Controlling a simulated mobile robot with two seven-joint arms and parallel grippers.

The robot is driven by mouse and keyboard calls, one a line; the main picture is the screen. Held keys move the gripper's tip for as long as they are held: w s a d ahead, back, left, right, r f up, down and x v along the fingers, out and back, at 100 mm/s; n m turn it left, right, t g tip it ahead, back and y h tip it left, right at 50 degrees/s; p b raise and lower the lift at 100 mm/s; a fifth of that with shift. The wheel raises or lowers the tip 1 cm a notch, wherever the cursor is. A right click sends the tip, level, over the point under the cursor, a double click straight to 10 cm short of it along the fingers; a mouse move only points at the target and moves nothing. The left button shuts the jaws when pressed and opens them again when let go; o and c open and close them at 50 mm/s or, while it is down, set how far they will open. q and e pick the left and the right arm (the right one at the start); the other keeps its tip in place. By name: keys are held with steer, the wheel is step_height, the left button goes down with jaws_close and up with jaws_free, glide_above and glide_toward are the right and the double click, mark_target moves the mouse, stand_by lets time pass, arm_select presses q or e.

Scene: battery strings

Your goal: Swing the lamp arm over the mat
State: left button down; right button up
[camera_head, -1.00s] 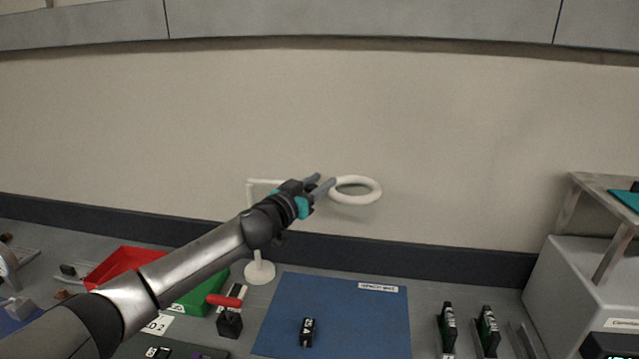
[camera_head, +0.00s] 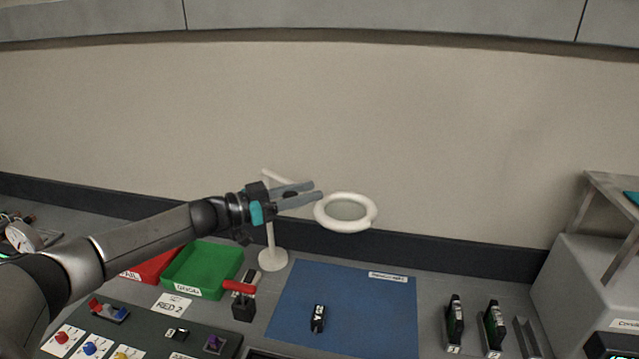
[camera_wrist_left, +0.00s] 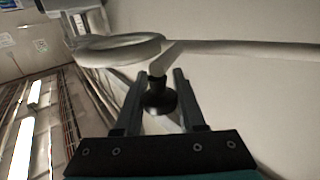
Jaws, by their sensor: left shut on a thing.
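My left gripper (camera_head: 314,190) is at the lamp arm, left of the ring. The ring (camera_wrist_left: 120,50) is just beyond. My right gripper is out of view.
A black battery (camera_head: 318,318) lies on the mat. Black-and-green modules (camera_head: 454,322) stand right of the mat, near a grey box (camera_head: 585,280).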

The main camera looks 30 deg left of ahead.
arm_select(q)
steer(key=shift+s+a+f+m+g+h+b, duration=0.1)
steer(key=shift+s+a+m+g+h+b, duration=0.3)
steer(key=shift+s+a+m+h, duration=0.15)
steer(key=shift+s+a+m+g+h+b, duration=0.35)
steer(key=shift+s+g+h+b, duration=0.1)
steer(key=shift+s, duration=0.2)
steer(key=shift+s+a+m+g+h+b, duration=0.7)
steer(key=shift+s+g+h+b, duration=0.1)
steer(key=shift+s+g, duration=0.15)
steer(key=c, duration=0.5)
jaws_free()
steer(key=b+v, duration=0.3)
steer(key=v, duration=1.2)
steer(key=shift+s, duration=0.15)
